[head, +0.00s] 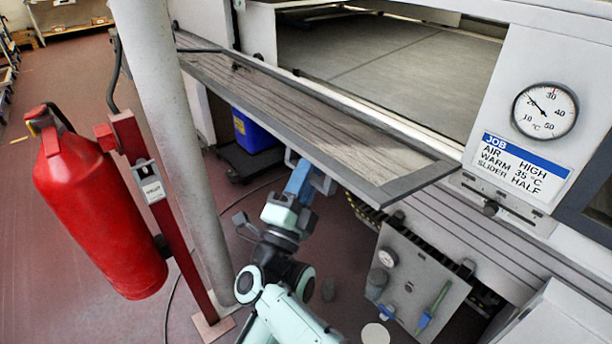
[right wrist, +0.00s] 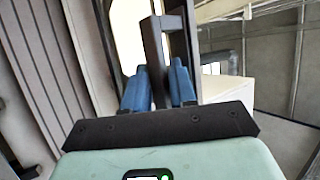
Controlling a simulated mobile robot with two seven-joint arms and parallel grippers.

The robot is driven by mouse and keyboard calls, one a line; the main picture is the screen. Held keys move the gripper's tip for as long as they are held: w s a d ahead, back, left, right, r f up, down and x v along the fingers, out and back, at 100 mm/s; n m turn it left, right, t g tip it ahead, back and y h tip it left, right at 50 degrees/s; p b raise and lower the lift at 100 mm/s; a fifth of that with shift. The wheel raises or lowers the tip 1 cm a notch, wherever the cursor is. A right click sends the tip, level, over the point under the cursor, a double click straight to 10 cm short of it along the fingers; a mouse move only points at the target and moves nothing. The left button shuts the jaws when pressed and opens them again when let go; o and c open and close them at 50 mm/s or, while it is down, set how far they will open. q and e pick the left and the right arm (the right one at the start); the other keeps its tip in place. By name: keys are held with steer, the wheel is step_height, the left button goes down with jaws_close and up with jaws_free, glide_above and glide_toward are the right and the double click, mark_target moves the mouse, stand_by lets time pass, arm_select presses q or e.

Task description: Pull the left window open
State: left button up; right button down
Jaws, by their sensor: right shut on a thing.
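The left window (head: 300,115) is a long panel with a dark grey frame and a streaky pane. It stands tilted outward from the machine, with the tunnel opening showing behind and above it. My right gripper (head: 301,176) reaches up from below to the window's outer edge. Its blue fingers are shut on the window's handle (head: 318,178), mostly hidden under the frame. In the right wrist view the fingers (right wrist: 158,88) close around the dark handle bar (right wrist: 152,45). My left gripper is not in view.
A red fire extinguisher (head: 95,205) hangs on a red post beside a pale round column (head: 175,130), left of my right arm. A gauge (head: 545,110) and a job card (head: 521,166) reading "slider half" are at the right. A control panel (head: 415,285) sits low right.

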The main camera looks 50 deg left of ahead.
steer(key=c, duration=1)
jaws_free()
steer(key=shift+w+d+f, duration=0.1)
steer(key=shift+w+f, duration=0.05)
steer(key=shift+w, duration=0.3)
steer(key=shift+o, duration=0.2)
steer(key=shift+s, duration=0.15)
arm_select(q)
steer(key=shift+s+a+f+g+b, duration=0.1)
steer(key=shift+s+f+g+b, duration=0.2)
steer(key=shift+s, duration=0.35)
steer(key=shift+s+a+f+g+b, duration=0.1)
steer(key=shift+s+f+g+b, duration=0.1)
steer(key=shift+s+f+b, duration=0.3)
arm_select(e)
steer(key=s+d+f, duration=0.1)
steer(key=s+d, duration=0.2)
steer(key=s, duration=0.4)
steer(key=s+d+f, duration=0.1)
steer(key=s+d, duration=0.3)
steer(key=s, duration=0.3)
steer(key=shift+s+f, duration=0.2)
steer(key=shift+s, duration=0.15)
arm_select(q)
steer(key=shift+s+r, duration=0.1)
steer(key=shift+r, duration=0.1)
